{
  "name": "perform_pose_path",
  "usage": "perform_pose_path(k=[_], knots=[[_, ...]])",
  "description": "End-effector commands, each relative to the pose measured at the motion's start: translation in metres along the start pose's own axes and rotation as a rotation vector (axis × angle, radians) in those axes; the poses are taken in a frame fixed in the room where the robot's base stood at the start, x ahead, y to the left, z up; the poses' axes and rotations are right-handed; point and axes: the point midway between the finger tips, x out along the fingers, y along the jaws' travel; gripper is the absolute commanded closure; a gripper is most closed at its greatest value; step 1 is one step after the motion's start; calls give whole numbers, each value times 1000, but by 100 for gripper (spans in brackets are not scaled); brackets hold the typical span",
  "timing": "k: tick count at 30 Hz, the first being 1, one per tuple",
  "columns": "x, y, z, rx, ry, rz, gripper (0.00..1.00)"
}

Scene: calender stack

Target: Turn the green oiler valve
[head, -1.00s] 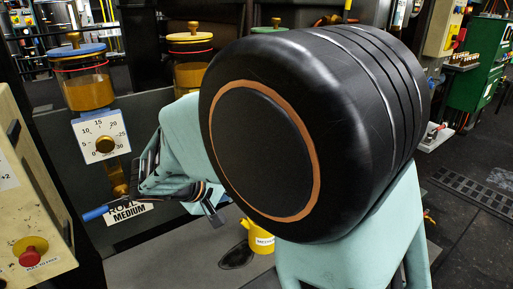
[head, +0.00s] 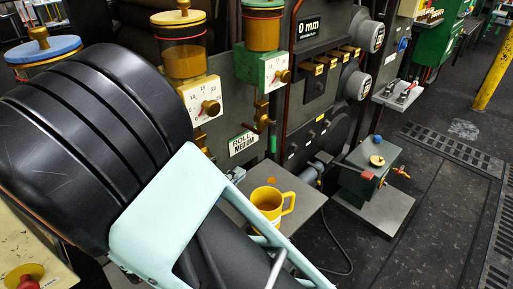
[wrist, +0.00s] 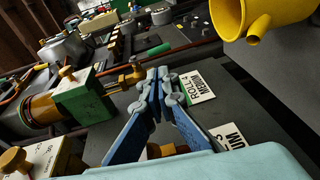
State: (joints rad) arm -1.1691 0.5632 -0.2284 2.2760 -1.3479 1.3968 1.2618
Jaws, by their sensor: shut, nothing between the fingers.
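The green oiler (head: 262,66) stands upright in the head view, with an amber jar above a green block and white dial. A brass knob (head: 284,76) is on its front and a brass valve (head: 263,116) hangs below. In the wrist view the green block (wrist: 84,98) lies sideways at left, with the lower brass valve (wrist: 132,77) pointing toward my fingers. My gripper (wrist: 160,74) is shut and empty. Its blue fingers meet just right of that valve in the picture; I cannot tell whether they touch it. In the head view my arm hides the gripper.
A yellow-topped oiler (head: 190,95) is left of the green one, and a blue-topped one (head: 45,50) is partly hidden by my arm. A yellow mug (head: 271,203) stands on a grey ledge below. A grey-green box (head: 370,170) stands right.

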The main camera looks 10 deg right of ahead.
Motion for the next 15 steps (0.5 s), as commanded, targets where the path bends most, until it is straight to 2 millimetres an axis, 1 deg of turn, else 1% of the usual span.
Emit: perform_pose_path(k=[2,5,8,15], knots=[[4,0,-1,-4,4,7,100],[15,0,0,-3,2,6,100],[34,-1,0,-4,1,6,100],[86,-1,0,-4,0,5,100]])
